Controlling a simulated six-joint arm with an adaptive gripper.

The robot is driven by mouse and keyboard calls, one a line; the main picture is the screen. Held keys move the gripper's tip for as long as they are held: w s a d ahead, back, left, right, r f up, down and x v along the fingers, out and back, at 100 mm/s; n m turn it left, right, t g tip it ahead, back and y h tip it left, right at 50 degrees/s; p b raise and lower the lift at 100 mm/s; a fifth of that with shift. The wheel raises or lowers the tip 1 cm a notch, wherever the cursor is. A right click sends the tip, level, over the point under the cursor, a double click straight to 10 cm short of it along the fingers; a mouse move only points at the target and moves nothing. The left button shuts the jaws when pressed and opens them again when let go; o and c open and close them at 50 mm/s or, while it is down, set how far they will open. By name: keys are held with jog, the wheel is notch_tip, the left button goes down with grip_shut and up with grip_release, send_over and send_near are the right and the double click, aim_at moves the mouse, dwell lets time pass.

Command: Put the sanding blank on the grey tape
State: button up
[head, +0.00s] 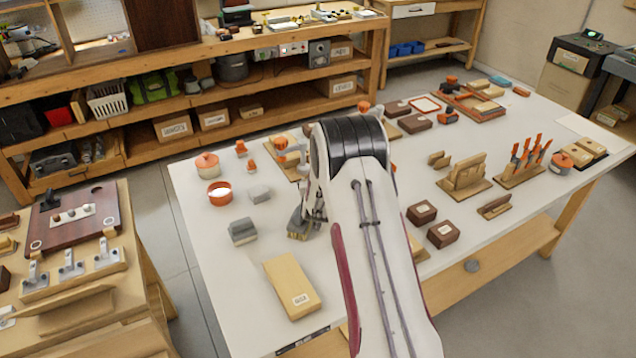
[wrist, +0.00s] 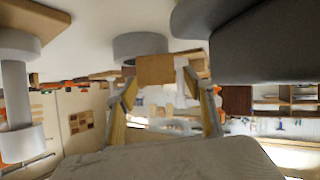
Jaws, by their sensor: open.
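My gripper (wrist: 168,100) is open, its two fingers apart in the wrist view. In the head view my gripper (head: 300,228) is low over the table, left of my arm and partly hidden by it. A grey ring (wrist: 127,45), which looks like the grey tape, stands on the white table in the wrist view. A small tan block (wrist: 155,69), perhaps the sanding blank, shows against the ring, beyond the fingertips. I cannot tell whether it rests on the ring or is behind it. I cannot pick out either surely in the head view.
A large labelled tan block (head: 291,285) lies at the near table edge. Grey blocks (head: 243,230) and an orange-rimmed ring (head: 219,193) stand left of my gripper. A dark grey shape (wrist: 250,40) is close in the wrist view. Bare table surrounds the labelled block.

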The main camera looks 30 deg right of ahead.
jog(key=shift+r, duration=0.15)
jog(key=v, duration=1.2)
dwell(0.3)
dwell(0.5)
jog(key=s+a+r+n+g+y, duration=0.2)
jog(key=s+a+r+y, duration=0.2)
jog(key=s+a+r, duration=0.9)
jog(key=s+a+r+g, duration=0.1)
jog(key=s+a+r, duration=0.1)
jog(key=s, duration=0.7)
jog(key=s+a+r+n+g+y, duration=0.1)
jog(key=s+a+r, duration=0.1)
jog(key=s, duration=0.7)
jog(key=s+a+r+n+g, duration=0.1)
jog(key=s+a+r, duration=0.2)
jog(key=s, duration=0.6)
jog(key=shift+a+y, duration=0.25)
jog(key=shift+y, duration=0.05)
